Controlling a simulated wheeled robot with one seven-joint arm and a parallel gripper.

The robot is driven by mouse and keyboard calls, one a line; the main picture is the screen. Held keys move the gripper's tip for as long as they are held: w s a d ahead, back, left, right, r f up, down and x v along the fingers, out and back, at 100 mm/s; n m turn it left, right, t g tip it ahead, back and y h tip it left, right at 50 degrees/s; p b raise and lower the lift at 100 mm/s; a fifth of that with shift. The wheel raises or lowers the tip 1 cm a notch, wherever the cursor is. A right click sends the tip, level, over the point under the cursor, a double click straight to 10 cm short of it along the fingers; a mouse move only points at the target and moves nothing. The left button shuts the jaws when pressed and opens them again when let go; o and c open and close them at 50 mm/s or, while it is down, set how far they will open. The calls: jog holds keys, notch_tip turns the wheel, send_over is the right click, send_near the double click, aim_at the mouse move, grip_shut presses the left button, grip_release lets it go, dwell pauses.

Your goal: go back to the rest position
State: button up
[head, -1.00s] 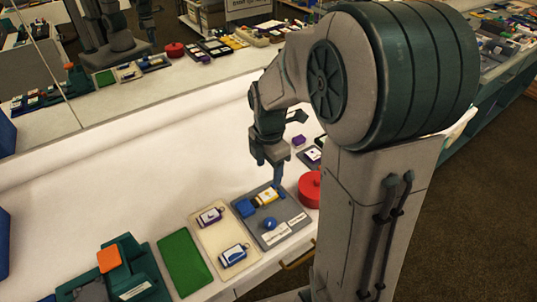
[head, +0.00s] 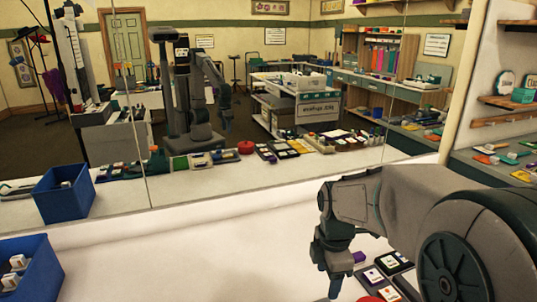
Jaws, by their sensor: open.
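My gripper (head: 335,282) hangs pointing down over the white table (head: 190,265), right of the middle of the head view. Its jaws are open, and nothing shows between them. Part of a red round object (head: 370,299) shows just right of the fingertips at the bottom edge. My arm's large joint fills the lower right and hides part of the table.
A blue bin (head: 22,275) with white items stands at the left. A mirror (head: 290,110) behind the table reflects the room, the objects and my body. Dark trays (head: 393,263) with cards and a small purple object (head: 359,257) lie beside my gripper. The middle table is clear.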

jog(key=s+r+m+t+p, duration=0.1)
jog(key=s+r+m, duration=0.3)
jog(key=s+m, duration=0.8)
jog(key=m+t, duration=0.1)
jog(key=m, duration=0.6)
jog(key=shift+s+r+m+p, duration=0.2)
jog(key=shift+m+p, duration=0.1)
